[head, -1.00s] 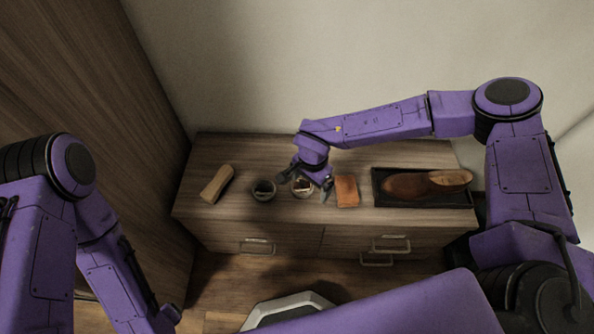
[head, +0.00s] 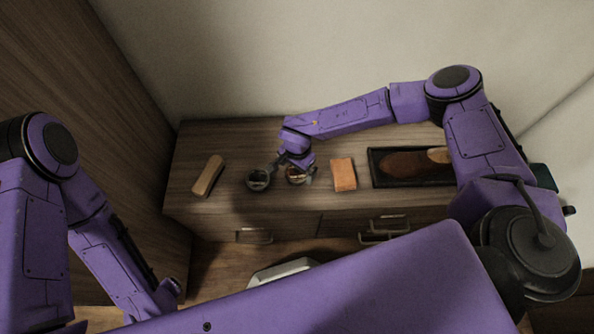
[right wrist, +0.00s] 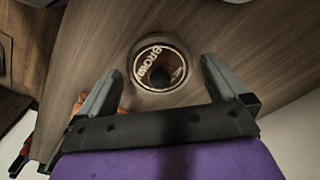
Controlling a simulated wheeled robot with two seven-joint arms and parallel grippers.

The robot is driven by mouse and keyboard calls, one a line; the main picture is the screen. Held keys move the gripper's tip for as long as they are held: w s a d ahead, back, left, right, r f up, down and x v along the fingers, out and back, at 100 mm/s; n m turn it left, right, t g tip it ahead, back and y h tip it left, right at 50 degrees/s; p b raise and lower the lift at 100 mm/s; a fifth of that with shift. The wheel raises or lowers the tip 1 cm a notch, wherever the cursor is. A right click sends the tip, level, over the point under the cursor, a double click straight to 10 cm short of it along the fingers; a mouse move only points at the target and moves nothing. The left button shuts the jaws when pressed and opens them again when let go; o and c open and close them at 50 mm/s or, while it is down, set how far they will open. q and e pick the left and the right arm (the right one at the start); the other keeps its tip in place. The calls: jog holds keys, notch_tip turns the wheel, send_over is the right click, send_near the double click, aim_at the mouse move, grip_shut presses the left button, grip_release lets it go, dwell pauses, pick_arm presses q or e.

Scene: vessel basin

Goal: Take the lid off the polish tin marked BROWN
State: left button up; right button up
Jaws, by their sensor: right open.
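The polish tin marked BROWN (right wrist: 160,68) shows in the right wrist view as a round tin with a pale-lettered ring and a brown middle, its lid seen from above. In the head view the tin (head: 294,179) stands on the wooden cabinet top, partly covered by my right gripper (head: 292,172). The right gripper's two fingers (right wrist: 158,66) are open, one on either side of the tin in the wrist picture, with nothing held. Their exact height over the lid is unclear. My left arm hangs at the left, and its gripper does not show.
A second round tin (head: 258,179) stands just left, close to a gripper finger. A wooden brush (head: 208,176) lies farther left. An orange block (head: 343,174) is to the right, then a dark tray (head: 376,181) with a brown shoe (head: 405,164). Drawer handles (head: 254,237) line the cabinet front.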

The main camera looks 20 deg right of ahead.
jog(key=shift+f, duration=0.1)
jog(key=c, duration=0.7)
